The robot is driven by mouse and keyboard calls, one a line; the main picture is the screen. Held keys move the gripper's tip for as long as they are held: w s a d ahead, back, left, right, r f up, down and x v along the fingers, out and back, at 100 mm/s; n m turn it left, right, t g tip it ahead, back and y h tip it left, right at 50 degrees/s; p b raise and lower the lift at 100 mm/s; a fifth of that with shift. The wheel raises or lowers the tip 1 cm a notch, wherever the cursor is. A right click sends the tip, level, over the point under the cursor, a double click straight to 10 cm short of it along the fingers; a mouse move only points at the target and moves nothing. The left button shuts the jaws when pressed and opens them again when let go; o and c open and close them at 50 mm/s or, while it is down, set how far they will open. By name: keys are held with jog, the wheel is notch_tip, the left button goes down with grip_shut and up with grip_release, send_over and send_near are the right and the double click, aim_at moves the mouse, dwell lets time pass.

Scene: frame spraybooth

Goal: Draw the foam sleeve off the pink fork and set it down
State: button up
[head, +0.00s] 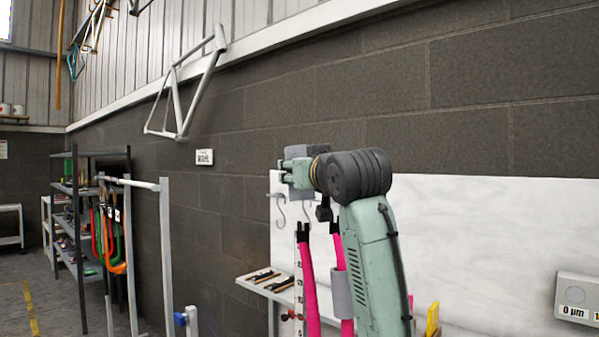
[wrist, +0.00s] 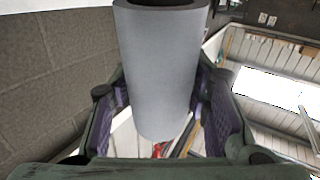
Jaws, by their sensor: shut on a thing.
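The pink fork (head: 310,285) stands with its legs upward in front of the white board in the head view. My gripper (head: 298,172) is raised above the fork's black leg tips. It is shut on a grey foam sleeve (head: 308,151), a hollow tube that appears upright and clear of the fork. In the wrist view the sleeve (wrist: 160,70) fills the space between both fingers (wrist: 165,108), its open end at the top. Another grey sleeve (head: 341,295) is around the right leg of the fork, partly hidden by my arm.
A small shelf (head: 262,285) with dark and wooden items is left of the fork. Metal hooks (head: 280,208) hang below my gripper near the white board (head: 480,230). A pale rack (head: 165,240) stands further left. A gauge box (head: 577,298) is at the right.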

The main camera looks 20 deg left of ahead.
jog(key=s+a+b, duration=0.2)
jog(key=s, duration=0.5)
jog(key=shift+s+a, duration=0.25)
jog(key=shift+a, duration=0.15)
dwell(0.4)
